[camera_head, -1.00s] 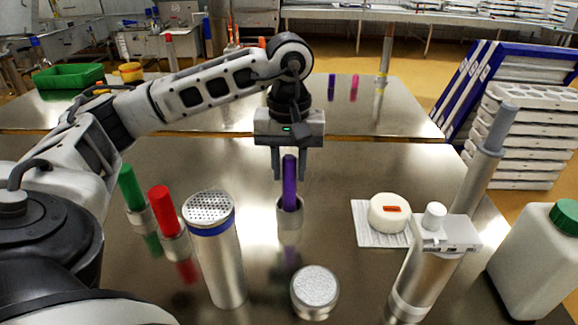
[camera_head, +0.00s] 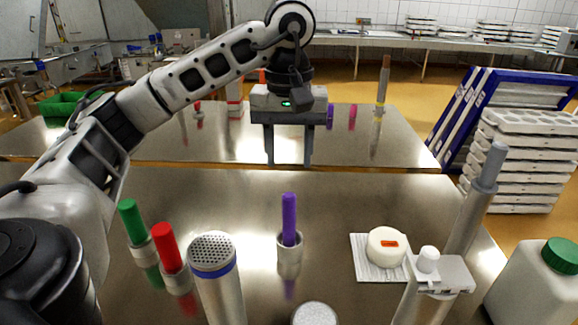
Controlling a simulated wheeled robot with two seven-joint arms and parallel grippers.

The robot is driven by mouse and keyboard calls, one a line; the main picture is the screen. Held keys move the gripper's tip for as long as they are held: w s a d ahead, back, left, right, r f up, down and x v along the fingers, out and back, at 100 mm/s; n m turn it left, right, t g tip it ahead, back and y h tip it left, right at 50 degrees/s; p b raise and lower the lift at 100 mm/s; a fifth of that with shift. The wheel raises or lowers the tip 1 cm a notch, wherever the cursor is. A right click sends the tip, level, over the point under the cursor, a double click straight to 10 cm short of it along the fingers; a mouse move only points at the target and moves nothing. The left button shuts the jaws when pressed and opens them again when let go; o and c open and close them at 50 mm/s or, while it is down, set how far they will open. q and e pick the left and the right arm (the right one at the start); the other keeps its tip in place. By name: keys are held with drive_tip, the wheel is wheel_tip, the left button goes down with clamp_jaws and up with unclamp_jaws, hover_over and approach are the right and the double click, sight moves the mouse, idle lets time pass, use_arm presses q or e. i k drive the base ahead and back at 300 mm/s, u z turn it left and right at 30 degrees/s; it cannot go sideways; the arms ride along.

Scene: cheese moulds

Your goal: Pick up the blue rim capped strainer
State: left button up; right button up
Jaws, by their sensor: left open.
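The blue rim capped strainer (camera_head: 219,290) stands upright at the front of the steel table, left of centre. It is a tall metal cylinder with a perforated top and a blue band just under it; its lower part is cut off by the frame edge. My left gripper (camera_head: 288,162) is open and empty, fingers pointing down. It is above and beyond the strainer, to its right, near the table's far edge and apart from everything. My right gripper is not in view.
A purple marker (camera_head: 289,219) stands in a metal cup (camera_head: 289,256) right of the strainer. Red (camera_head: 164,246) and green (camera_head: 132,220) markers stand left. A low round metal piece (camera_head: 314,313) is in front. A white cheese (camera_head: 386,247) and a jug (camera_head: 540,283) stand right.

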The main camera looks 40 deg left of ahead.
sight(212, 256)
drive_tip(key=k, duration=1)
